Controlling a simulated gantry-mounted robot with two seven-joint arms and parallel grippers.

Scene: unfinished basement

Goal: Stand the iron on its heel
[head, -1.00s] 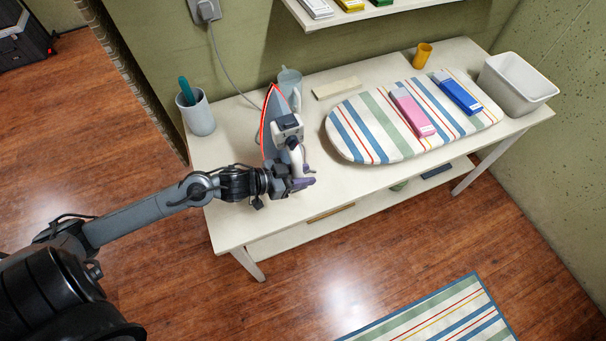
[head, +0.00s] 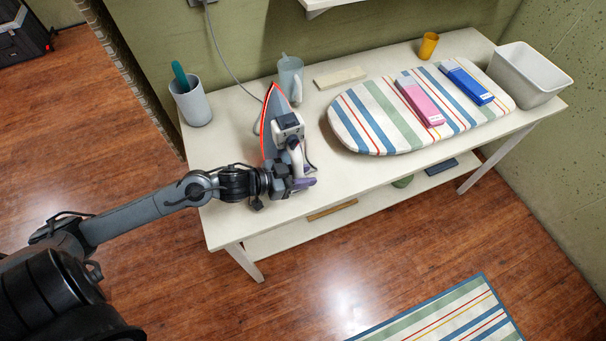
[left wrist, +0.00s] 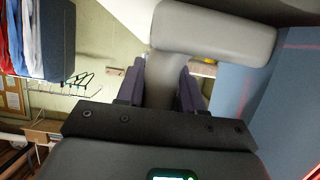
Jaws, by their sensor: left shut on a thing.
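The iron (head: 268,128) is upright with its nose up, above the left part of the white table (head: 235,222). Its grey-blue soleplate with a red edge faces left, and its pale handle (head: 296,158) is on the right. My left gripper (head: 298,184) is shut on the handle low down. In the left wrist view the grey handle (left wrist: 160,82) lies between the two dark fingers, with the blue-grey iron body (left wrist: 255,110) at the right. The heel is hidden behind the gripper, so I cannot tell whether it touches the table. My right gripper is not in view.
A grey cup (head: 194,106) stands left of the iron, and a translucent jug (head: 291,76) behind it. A pale flat block (head: 340,78) lies at the back. A striped ironing board (head: 370,125) with pink and blue boxes is on the right. The table's front left is clear.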

